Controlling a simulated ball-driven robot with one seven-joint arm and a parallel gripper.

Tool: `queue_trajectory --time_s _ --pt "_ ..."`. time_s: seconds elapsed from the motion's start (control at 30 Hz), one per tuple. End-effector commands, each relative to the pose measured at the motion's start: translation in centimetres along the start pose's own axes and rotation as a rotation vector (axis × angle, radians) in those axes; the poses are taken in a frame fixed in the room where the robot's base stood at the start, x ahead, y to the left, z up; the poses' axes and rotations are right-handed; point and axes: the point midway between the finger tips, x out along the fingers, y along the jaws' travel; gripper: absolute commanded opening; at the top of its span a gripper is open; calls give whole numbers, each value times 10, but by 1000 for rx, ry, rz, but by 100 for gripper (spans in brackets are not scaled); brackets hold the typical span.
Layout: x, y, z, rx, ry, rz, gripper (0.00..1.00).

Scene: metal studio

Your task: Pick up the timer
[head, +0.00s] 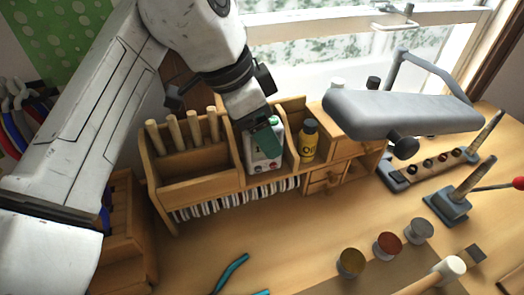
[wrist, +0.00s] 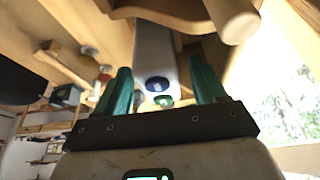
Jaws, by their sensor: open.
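A white boxy thing that looks like the timer (head: 263,163) stands in a compartment of the wooden organiser on the bench. In the wrist view the timer (wrist: 156,55) shows a white end with a round blue button and a round green one. My gripper (head: 264,140) is at the timer, its teal finger covering part of it in the head view. In the wrist view my gripper (wrist: 160,66) is open, with one teal finger on each side of the timer. Gaps show between the timer and both fingers. The far side of the timer is hidden.
The wooden organiser (head: 195,190) holds several wooden-handled tools on the left. A yellow bottle with a dark cap (head: 309,142) stands close right of the timer. A grey lamp head (head: 400,112) hangs to the right. Small tins (head: 387,246) and a mallet (head: 450,269) lie in front.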

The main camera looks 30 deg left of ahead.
Motion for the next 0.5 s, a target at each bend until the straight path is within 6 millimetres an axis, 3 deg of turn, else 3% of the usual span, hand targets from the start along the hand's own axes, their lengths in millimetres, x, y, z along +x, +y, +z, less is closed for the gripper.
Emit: queue_trajectory --time_s 0.13,0.5 --pt "-1 0 0 0 0 0 70" --pt "0 0 0 0 0 1 35"
